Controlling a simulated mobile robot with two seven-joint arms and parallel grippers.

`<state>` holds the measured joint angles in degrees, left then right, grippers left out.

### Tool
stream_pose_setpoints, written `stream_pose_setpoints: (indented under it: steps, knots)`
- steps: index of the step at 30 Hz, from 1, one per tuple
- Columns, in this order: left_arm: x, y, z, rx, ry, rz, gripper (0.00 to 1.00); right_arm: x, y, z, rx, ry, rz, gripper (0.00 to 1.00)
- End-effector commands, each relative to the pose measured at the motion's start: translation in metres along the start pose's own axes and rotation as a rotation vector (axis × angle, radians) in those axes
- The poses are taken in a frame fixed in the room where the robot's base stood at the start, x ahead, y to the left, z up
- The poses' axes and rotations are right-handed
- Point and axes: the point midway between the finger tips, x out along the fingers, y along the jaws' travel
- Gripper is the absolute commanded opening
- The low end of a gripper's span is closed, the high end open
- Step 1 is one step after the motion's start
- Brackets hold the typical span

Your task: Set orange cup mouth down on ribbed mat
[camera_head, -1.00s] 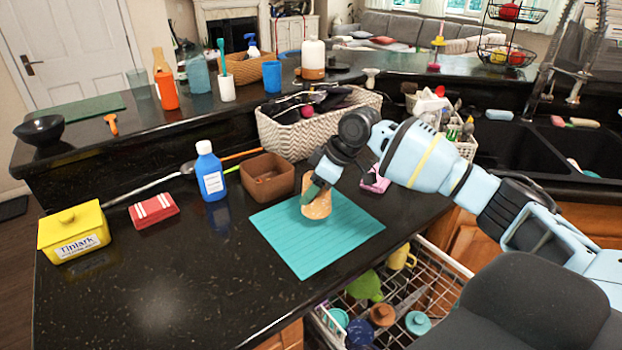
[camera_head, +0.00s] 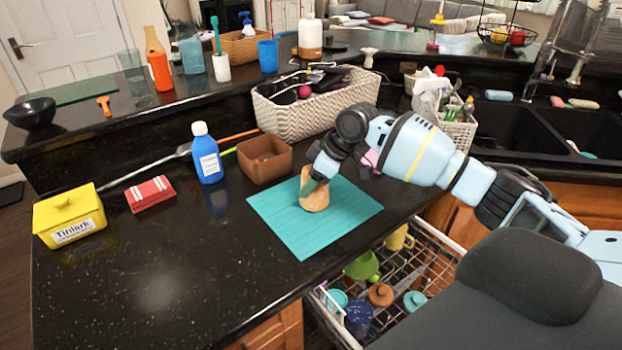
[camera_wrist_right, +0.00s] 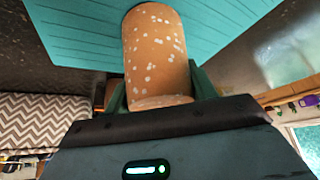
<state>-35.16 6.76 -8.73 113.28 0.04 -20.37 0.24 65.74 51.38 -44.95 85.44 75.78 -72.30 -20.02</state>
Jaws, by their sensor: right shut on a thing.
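The orange cup (camera_head: 314,198), speckled with white, is over the teal ribbed mat (camera_head: 300,242), at its back middle. I cannot tell whether it touches the mat. A closed, speckled end shows towards the gripper; the mouth is hidden. My left gripper is out of view.
A brown square bowl (camera_head: 265,167) and blue bottle (camera_head: 206,160) stand left of the mat. A zigzag basket (camera_head: 300,120) stands behind. An open wire drawer (camera_head: 405,270) with dishes lies below the counter's front edge. The front left counter is clear.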

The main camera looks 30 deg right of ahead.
Motion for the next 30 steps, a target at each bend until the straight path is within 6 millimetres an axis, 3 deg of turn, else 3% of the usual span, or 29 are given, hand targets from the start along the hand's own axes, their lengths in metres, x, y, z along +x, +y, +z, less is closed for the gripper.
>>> stream_pose_setpoints:
  steps: [5,6,11,21,30]
  knots:
    - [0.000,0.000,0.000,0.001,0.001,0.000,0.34,0.000,0.000,0.000,0.000,0.000,0.000,0.34]
    - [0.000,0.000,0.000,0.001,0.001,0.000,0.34,0.000,0.000,0.000,0.000,0.000,0.000,0.61]
    - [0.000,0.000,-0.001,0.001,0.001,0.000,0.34,0.000,0.000,0.000,0.000,0.000,0.000,0.82]
    - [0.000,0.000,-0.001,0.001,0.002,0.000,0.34,-0.004,0.000,0.000,0.000,0.001,0.001,0.82]
    - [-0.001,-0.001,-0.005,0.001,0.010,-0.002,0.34,-0.049,0.001,-0.001,-0.001,0.003,0.002,0.82]
